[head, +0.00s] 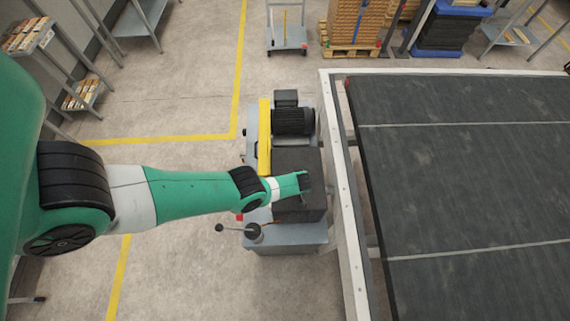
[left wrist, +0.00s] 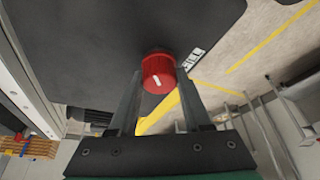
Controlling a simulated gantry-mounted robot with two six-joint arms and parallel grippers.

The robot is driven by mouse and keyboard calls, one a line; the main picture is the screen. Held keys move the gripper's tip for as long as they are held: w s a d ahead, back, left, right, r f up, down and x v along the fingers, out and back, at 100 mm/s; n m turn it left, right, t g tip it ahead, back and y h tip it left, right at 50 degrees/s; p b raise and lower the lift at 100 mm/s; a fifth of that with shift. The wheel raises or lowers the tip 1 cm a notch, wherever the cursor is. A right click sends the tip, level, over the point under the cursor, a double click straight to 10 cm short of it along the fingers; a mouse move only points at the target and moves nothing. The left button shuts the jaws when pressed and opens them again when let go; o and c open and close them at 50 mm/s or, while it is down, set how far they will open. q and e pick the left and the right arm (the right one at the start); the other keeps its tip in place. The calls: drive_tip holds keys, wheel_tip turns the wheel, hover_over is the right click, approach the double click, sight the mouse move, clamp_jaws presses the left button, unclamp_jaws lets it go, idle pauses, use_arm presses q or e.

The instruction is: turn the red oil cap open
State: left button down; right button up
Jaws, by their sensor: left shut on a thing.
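The red oil cap (left wrist: 158,75) shows in the left wrist view, a round ribbed cap with a white mark on its face. It sits at the edge of a dark grey housing (left wrist: 110,35), beside a label reading "FILL". My left gripper (left wrist: 159,82) has one finger on each side of the cap and is shut on it. In the head view my left gripper (head: 304,183) reaches in from the left over the dark gearbox block (head: 298,208); the cap is hidden there. My right gripper is in neither view.
A black motor (head: 293,121) and a yellow guard (head: 264,135) stand behind the block. A lever with a black ball (head: 220,228) sticks out in front. Open floor lies left.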

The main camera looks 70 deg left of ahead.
use_arm(q)
drive_tip(key=shift+n+g+b, duration=0.4)
drive_tip(key=shift+n+b, duration=0.35)
drive_tip(key=shift+n, duration=0.45)
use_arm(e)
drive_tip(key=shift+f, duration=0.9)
use_arm(q)
drive_tip(key=shift+h, duration=0.3)
drive_tip(key=shift+c, duration=1.7)
unclamp_jaws()
drive_tip(key=p+v, duration=0.5)
drive_tip(key=v, duration=0.1)
drive_tip(key=shift+a+p, duration=0.1)
drive_tip(key=shift+p, duration=0.2)
drive_tip(key=shift+w+d+r, duration=0.2)
drive_tip(key=shift+d+r, duration=0.25)
drive_tip(key=shift+r, duration=0.2)
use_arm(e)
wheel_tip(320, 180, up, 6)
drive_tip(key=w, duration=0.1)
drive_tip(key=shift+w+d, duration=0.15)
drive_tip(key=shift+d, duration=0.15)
